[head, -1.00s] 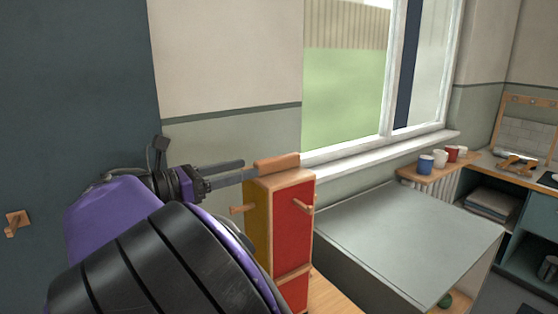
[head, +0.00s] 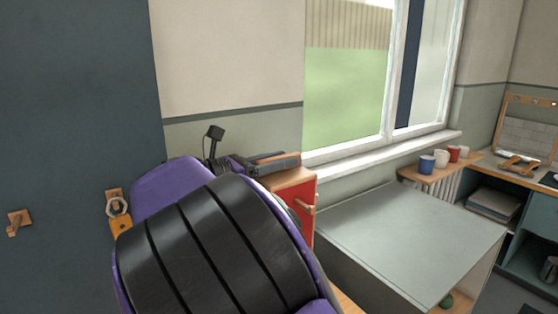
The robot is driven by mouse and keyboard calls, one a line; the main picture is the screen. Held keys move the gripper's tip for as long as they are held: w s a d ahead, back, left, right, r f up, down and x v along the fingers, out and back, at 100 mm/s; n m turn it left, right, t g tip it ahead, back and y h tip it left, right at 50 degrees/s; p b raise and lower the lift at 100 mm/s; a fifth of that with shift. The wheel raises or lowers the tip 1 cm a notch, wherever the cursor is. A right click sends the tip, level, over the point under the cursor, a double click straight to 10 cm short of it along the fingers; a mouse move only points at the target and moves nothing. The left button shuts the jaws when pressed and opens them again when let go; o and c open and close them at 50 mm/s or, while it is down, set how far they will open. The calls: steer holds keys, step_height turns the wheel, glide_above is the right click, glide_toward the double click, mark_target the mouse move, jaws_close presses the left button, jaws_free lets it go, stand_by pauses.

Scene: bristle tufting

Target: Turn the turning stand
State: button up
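The turning stand (head: 297,197) is an upright box with a red face, a wooden top bar and a wooden peg on its right side. It stands in the middle of the head view, left of the grey-topped cabinet. My arm hides its left face and most of its lower part. My gripper (head: 276,163) is at the top of the stand, with its dark fingers alongside the wooden top bar. From this side I cannot tell whether the fingers are apart or closed on the bar.
A grey-topped cabinet (head: 410,240) stands right of the stand. Several mugs (head: 441,158) are on a shelf below the window. A wooden hook (head: 18,222) and a metal ring on a wooden piece (head: 118,207) are at the dark wall on the left.

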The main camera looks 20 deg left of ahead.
jaws_close()
stand_by(1.1)
